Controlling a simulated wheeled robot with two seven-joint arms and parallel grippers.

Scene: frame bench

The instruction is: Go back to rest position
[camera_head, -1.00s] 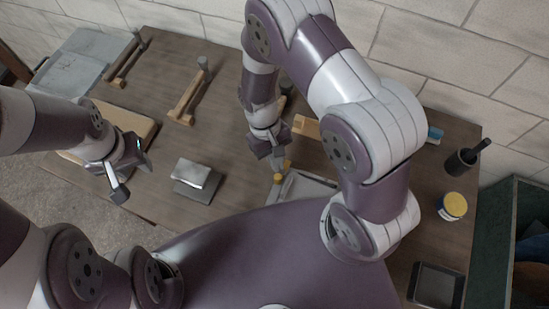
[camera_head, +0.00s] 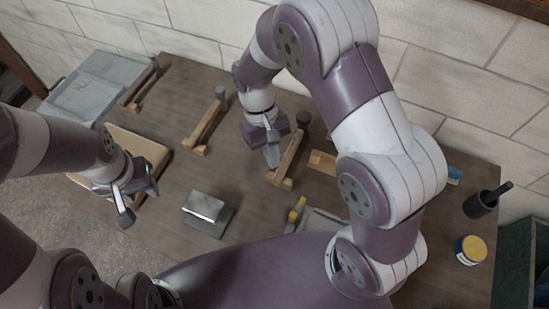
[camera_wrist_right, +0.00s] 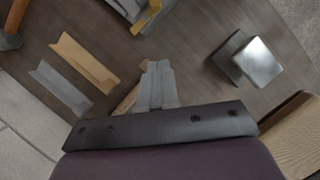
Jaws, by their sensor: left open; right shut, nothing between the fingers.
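My left gripper (camera_head: 138,203) is open and empty at the table's left front edge, beside a tan board (camera_head: 150,151). My right gripper (camera_head: 271,156) is shut with nothing in it. In the head view it points down over the middle of the table, just left of a wooden piece with a dark end (camera_head: 289,158). I cannot tell whether they touch. In the right wrist view, the shut fingers (camera_wrist_right: 158,84) overlap part of a wooden piece below them.
A silver block (camera_head: 204,206), a yellow-ended tool (camera_head: 296,213) and a wooden piece (camera_head: 202,130) lie around the right gripper. A grey tray (camera_head: 88,92) is at the far left. A black cup (camera_head: 478,206) and yellow-lidded jar (camera_head: 470,250) stand right. A wall runs behind.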

